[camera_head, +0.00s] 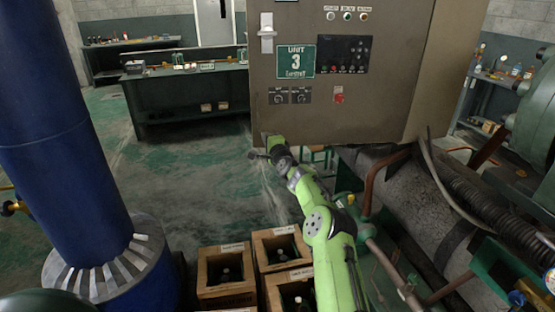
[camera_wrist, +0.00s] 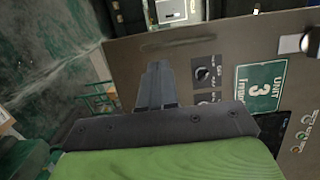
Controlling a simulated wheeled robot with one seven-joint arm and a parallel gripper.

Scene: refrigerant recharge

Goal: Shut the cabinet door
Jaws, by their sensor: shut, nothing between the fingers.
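The grey-brown cabinet door (camera_head: 340,115) carries a green "UNIT 3" plate, knobs, a dark control panel and a white handle (camera_head: 267,33) near its left edge. The door (camera_wrist: 190,55) also shows in the wrist view, turned sideways, with the handle (camera_wrist: 310,42) at the right edge. My gripper (camera_head: 258,154) is just below the door's lower left corner in the head view. In the wrist view its fingers (camera_wrist: 157,66) are together and empty, overlapping the door's face near its edge. I cannot tell whether they touch it, or how far the door stands open.
Wooden crates (camera_head: 226,276) with dark bottles stand on the floor below my arm. A blue column (camera_head: 65,130) is at the left. Pipes and a large grey cylinder (camera_head: 390,185) lie at the right. A workbench (camera_head: 190,95) stands behind. The green floor at left is clear.

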